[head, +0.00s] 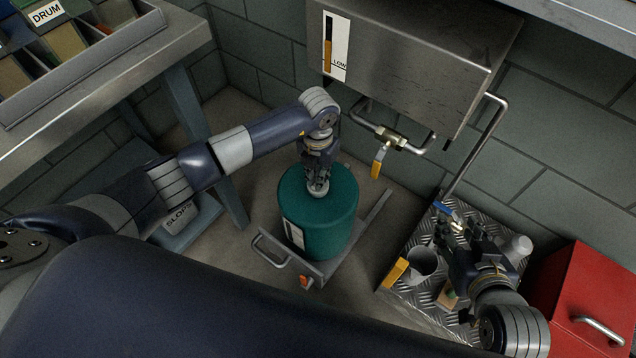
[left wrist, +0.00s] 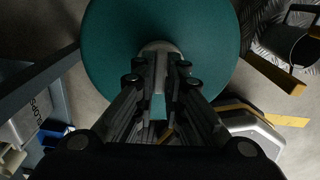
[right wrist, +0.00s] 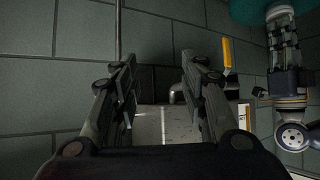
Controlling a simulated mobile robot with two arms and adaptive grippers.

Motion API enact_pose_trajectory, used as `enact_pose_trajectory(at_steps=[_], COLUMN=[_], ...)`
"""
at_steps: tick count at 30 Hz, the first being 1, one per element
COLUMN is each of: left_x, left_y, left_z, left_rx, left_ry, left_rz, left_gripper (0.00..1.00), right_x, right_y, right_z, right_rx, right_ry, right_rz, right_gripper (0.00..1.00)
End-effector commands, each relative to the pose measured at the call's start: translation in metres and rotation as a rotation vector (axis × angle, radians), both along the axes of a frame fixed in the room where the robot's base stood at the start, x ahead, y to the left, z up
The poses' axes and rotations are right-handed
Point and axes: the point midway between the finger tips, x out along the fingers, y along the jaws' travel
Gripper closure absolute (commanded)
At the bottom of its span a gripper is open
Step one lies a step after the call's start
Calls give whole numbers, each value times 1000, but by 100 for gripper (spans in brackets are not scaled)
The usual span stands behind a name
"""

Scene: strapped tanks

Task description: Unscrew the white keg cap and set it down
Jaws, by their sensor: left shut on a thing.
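The teal keg (head: 325,225) stands upright on a low metal base (head: 345,262) on the floor. My left gripper (head: 318,186) reaches down over the middle of its top. In the left wrist view its fingers are shut on the pale cap (left wrist: 157,48), which is mostly hidden by the fingers; I cannot tell how far it is turned or whether it is off its seat. The keg's top (left wrist: 110,40) surrounds it there. My right gripper (head: 455,235) is over the plate at the right. In the right wrist view its fingers (right wrist: 158,72) are apart, with nothing between them.
A steel tank (head: 405,60) hangs on the wall, with a yellow-handled valve (head: 378,162) below. A tread-plate stand (head: 395,300) holds a cup (head: 422,264), a yellow block (head: 394,272) and a white container (head: 519,246). A red box (head: 580,285) is at right, a bench (head: 110,85) at left.

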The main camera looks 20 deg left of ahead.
Motion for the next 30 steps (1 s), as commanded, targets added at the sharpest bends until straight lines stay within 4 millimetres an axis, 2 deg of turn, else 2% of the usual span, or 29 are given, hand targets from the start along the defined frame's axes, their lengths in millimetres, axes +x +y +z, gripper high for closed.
enact_pose_trajectory(at_steps=[30], left_x=[1], left_y=[0], left_z=[1], left_rx=[0], left_ry=[-2], left_rz=[172], left_gripper=[100], right_x=[-48], right_y=[-16], right_z=[-36], right_rx=[-61], right_ry=[269], right_rz=[-13], right_gripper=[60])
